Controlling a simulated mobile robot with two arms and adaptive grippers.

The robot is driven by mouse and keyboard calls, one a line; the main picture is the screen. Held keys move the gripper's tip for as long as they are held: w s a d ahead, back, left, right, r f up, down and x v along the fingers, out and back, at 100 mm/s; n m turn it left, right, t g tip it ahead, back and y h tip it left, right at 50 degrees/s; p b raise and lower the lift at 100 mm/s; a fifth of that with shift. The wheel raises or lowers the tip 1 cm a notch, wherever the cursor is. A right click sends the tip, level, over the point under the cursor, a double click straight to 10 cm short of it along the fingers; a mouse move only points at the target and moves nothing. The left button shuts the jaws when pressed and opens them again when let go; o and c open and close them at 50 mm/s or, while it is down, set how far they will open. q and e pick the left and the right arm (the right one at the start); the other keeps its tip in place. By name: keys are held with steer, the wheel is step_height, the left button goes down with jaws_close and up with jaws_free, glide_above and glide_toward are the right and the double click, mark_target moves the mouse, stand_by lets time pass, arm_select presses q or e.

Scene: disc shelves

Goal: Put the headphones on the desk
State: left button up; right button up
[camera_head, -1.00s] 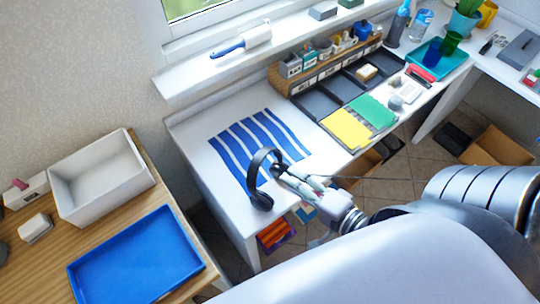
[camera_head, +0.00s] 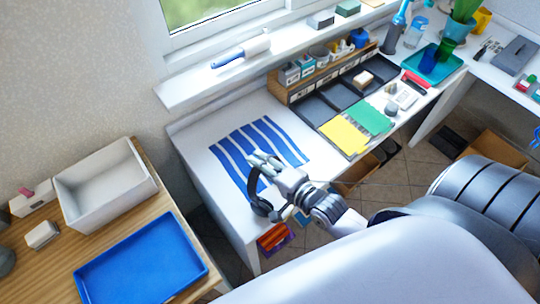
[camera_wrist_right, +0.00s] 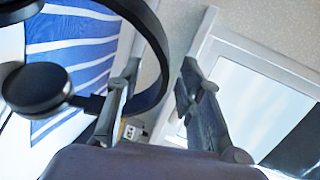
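In the right wrist view the headphones' curved band and round ear cup (camera_wrist_right: 35,88) are at the left, close to the left finger. The two fingers of my right gripper (camera_wrist_right: 160,78) are spread, with a gap between them. Whether the headphones rest fully on the desk is hard to tell. My left gripper is not in view.
A wooden table at left holds a white bin (camera_head: 105,183) and a blue tray (camera_head: 142,262). Dark trays, yellow (camera_head: 344,136) and green sheets and an organizer (camera_head: 325,68) fill the desk's back and right. A window sill runs behind.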

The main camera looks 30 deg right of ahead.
steer(key=shift+c, duration=0.3)
jaws_close()
steer(key=shift+s+f, duration=0.1)
stand_by(0.6)
